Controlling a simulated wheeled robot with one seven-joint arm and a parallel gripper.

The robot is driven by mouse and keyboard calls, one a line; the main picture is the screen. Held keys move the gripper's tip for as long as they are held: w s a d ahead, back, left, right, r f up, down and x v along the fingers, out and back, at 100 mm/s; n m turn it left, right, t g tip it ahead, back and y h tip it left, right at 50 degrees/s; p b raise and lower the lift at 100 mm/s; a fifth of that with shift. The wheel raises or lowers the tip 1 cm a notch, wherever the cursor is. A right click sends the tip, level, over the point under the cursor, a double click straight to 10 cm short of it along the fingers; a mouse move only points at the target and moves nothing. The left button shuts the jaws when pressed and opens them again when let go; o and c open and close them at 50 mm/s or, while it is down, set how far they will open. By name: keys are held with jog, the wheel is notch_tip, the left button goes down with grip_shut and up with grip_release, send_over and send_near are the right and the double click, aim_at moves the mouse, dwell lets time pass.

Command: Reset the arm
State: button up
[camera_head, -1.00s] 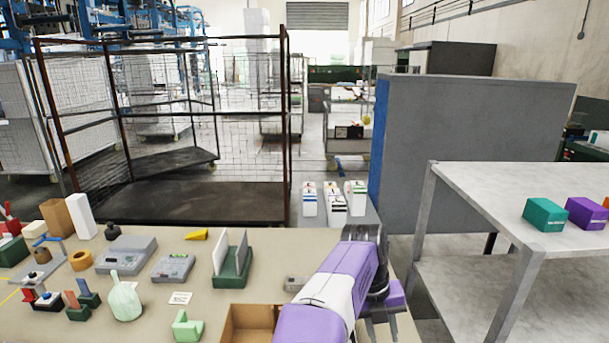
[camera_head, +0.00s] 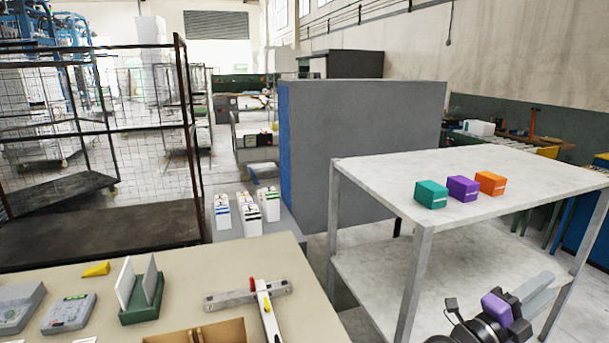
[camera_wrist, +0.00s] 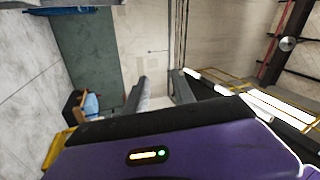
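My gripper (camera_head: 545,287) is at the lower right of the head view, in front of the lower shelf of the grey metal table (camera_head: 480,217). Its grey fingers point up and to the right, clear of the table's objects. In the wrist view my gripper (camera_wrist: 160,80) shows two dark fingers standing apart, with no clear object held between them. Most of my arm is out of the head view.
Teal (camera_head: 431,195), purple (camera_head: 462,189) and orange (camera_head: 490,183) boxes stand on the metal table. The beige workbench (camera_head: 215,285) at lower left carries a green holder (camera_head: 143,305), a grey bar (camera_head: 225,298) and a cardboard box (camera_head: 200,333). A grey cabinet (camera_head: 365,150) stands behind.

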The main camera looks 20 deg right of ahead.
jog(key=s+a+n+t+y, duration=0.2)
jog(key=a+n+t+y, duration=0.2)
jog(key=a+n+t, duration=0.55)
jog(key=s+a+n+t+y, duration=0.2)
jog(key=a+n+t+y, duration=0.25)
jog(key=n+t, duration=0.9)
jog(key=s+a+f+n+g+y+b, duration=0.1)
jog(key=s+a+f+n+g+y, duration=0.3)
jog(key=s+a, duration=0.7)
jog(key=s+a+f+n+g+y, duration=0.3)
jog(key=s+a+f+n+y, duration=0.3)
jog(key=s+a+f+y, duration=0.3)
jog(key=s+a+y, duration=0.1)
jog(key=s+a, duration=0.1)
jog(key=a, duration=0.2)
jog(key=shift+s+a+f+n+g+b, duration=0.15)
jog(key=shift+a+f+n+g+b, duration=0.15)
jog(key=shift+n+g+b, duration=0.1)
